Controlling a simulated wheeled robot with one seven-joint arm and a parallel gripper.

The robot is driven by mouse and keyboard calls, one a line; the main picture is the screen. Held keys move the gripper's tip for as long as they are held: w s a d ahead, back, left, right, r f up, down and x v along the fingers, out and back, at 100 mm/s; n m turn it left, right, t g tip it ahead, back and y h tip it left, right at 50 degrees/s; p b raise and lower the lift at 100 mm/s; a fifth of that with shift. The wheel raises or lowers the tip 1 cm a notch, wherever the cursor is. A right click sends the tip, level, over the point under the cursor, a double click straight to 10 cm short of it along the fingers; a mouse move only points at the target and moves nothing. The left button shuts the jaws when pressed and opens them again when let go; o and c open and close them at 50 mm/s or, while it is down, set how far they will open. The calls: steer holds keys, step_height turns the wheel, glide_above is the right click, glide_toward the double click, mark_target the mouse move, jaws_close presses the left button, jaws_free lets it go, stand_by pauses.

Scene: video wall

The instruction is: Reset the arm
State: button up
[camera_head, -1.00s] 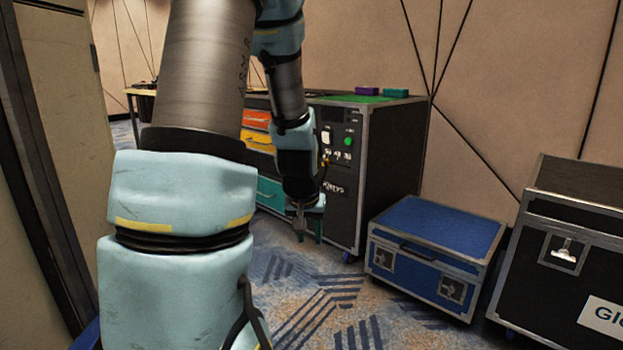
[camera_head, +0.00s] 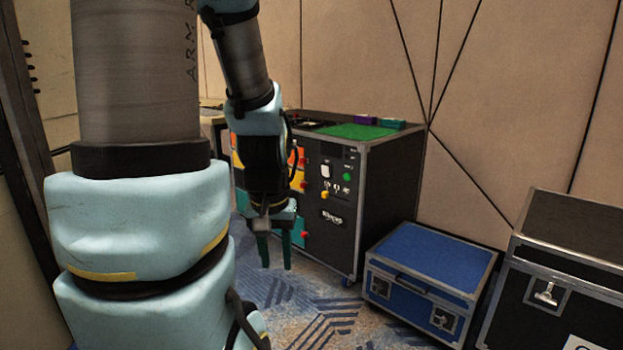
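My arm fills the left half of the head view, with its pale blue and grey links close to the camera. My gripper (camera_head: 274,250) hangs at the arm's far end, pointing down. Its two dark green fingers stand apart with carpet showing between them, and nothing is held. It appears in front of the lower left of the black wheeled cabinet (camera_head: 335,215), and I cannot tell the distance between them.
The black cabinet has a green top mat (camera_head: 353,132), with a purple block (camera_head: 366,120) and a teal block (camera_head: 391,124) at its back edge. A blue case (camera_head: 432,258) and a black case (camera_head: 525,295) stand at right. Patterned carpet (camera_head: 320,320) lies open in front.

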step_height(320, 180, up, 25)
steer(key=p, duration=2.3)
steer(key=shift+f, duration=0.1)
